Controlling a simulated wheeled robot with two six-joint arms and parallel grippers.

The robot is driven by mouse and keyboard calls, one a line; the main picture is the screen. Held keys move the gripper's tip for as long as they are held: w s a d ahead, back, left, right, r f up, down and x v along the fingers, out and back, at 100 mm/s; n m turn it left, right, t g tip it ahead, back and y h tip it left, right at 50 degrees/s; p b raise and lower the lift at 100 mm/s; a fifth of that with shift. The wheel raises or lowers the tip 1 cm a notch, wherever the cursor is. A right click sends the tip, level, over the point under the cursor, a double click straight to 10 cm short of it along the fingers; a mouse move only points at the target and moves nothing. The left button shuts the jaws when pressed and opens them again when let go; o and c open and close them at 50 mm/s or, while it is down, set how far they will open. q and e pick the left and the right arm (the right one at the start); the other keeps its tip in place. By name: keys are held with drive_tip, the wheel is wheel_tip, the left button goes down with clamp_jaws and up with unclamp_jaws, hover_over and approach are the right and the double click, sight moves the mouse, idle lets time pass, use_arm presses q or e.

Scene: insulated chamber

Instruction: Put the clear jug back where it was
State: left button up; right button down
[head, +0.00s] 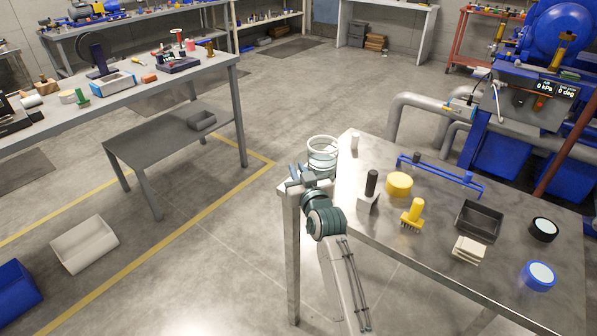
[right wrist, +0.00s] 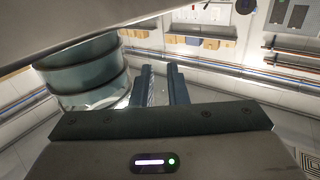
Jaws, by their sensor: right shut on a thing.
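The clear jug (head: 322,152) is a see-through round vessel with pale rings. It looks upright at the left edge of the near metal table (head: 345,215); I cannot tell whether its base touches the tabletop. My right gripper (head: 307,177) is shut on the jug from the near side, and the fingers hide part of it. In the right wrist view, the jug (right wrist: 85,75) fills the left side, beside the two dark fingers (right wrist: 161,88). What lies between the fingertips is hard to make out. My left gripper is not in view.
On the near table stand a white cylinder (head: 355,141), a black-handled block (head: 370,188), a yellow disc (head: 398,184), a yellow brush (head: 413,213), a blue bar (head: 440,172) and a dark tray (head: 478,222). A cluttered workbench (head: 130,95) is at left, with open floor between.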

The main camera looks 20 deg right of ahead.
drive_tip(key=c, duration=1.4)
unclamp_jaws()
drive_tip(key=shift+c, duration=0.2)
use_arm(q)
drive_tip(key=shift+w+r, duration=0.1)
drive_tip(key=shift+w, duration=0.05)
use_arm(e)
drive_tip(key=shift+s, duration=0.15)
drive_tip(key=shift+s+d+f, duration=0.1)
drive_tip(key=shift+s, duration=1.1)
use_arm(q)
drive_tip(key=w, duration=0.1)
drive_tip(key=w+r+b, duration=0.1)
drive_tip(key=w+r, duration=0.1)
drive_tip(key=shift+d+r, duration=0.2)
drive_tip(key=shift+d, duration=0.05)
use_arm(e)
drive_tip(key=s, duration=0.9)
drive_tip(key=shift+s+d, duration=0.15)
drive_tip(key=shift+d, duration=0.15)
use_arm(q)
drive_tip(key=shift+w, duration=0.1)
